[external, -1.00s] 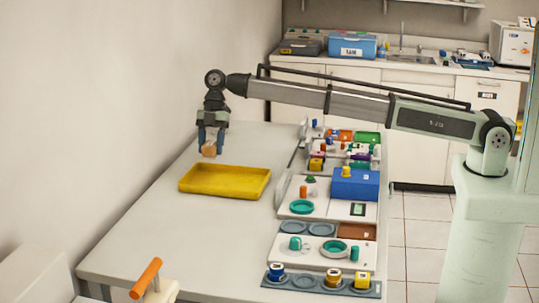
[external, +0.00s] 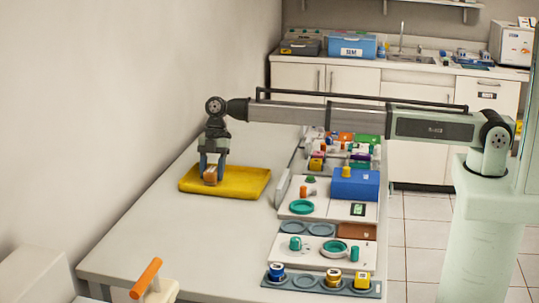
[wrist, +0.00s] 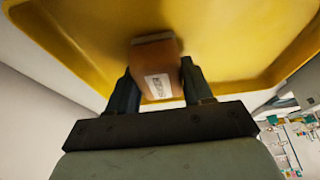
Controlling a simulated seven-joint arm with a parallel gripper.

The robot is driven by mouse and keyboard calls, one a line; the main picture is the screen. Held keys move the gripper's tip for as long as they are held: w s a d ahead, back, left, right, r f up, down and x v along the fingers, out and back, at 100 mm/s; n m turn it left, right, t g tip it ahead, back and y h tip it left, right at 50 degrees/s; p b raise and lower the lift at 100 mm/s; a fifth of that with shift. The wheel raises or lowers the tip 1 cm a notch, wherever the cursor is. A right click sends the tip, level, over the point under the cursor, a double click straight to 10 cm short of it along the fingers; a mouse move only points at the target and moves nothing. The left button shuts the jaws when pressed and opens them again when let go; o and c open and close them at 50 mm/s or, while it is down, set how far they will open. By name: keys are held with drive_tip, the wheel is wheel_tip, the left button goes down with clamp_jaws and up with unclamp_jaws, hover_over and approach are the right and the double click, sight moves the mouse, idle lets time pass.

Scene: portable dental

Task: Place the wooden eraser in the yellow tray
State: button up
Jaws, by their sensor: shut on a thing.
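The wooden eraser (external: 210,176) is a small brown block. My gripper (external: 212,178) is shut on it, over the left part of the yellow tray (external: 248,186). In the wrist view the eraser (wrist: 157,68) sits between my two dark fingers (wrist: 158,88), with a white label facing the camera. The yellow tray (wrist: 235,35) fills the background behind it there. I cannot tell whether the eraser touches the tray floor.
To the tray's right, a low panel (external: 284,186) edges a row of boards with coloured pieces and a blue box (external: 355,184). An orange-handled object (external: 146,278) is at the near left. The table (external: 190,235) in front of the tray is clear.

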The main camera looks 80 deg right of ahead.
drive_tip(key=o, duration=1)
drive_tip(key=shift+f, duration=0.1)
drive_tip(key=v, duration=1.2)
drive_tip(key=shift+d, duration=0.1)
